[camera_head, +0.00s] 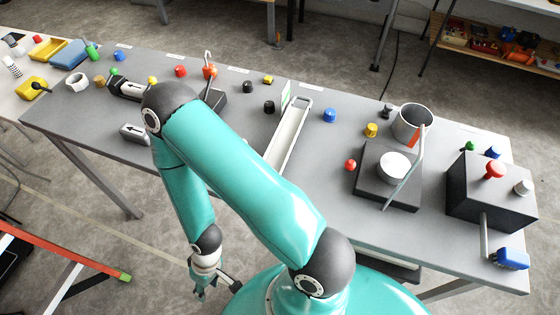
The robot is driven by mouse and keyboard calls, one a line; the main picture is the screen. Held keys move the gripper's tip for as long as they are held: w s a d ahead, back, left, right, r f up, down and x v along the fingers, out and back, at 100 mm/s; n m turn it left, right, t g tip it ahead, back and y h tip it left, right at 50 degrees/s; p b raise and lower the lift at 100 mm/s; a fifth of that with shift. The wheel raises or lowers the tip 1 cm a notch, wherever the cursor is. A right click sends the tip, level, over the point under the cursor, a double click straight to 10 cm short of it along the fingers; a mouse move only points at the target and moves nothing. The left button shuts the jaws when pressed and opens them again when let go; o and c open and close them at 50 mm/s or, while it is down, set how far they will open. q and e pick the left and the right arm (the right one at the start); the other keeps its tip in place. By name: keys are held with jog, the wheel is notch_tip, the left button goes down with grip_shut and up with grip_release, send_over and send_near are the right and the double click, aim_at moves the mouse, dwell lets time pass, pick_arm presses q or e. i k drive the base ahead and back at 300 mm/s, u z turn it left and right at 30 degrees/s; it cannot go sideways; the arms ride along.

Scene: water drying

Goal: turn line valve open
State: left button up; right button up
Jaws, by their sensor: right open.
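Several small fittings stand on the grey bench, and I cannot tell for sure which is the line valve. One candidate is the upright lever with an orange part (210,71), beside a dark block (214,99) left of centre. Another is the dark box (492,196) at the right, with a red knob (494,169) on top and a blue handle (512,259) at its front. My right gripper (199,290) hangs down in front of the bench, away from both. It is open and appears empty. My left gripper is not in view.
A long white tray (291,136) lies mid-bench, partly behind my arm. A dark scale-like box (374,190) bears a white dish (393,166), near a metal cup (413,123). Two arrow-marked blocks stand left. An orange bar (60,250) is at lower left.

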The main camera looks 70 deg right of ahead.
aim_at(180, 71)
jog(key=u, duration=0.1)
jog(key=k, duration=1.05)
jog(key=u, duration=0.95)
jog(key=i, duration=1.85)
jog(key=z, duration=1.3)
jog(key=i, duration=0.2)
jog(key=z, duration=2.25)
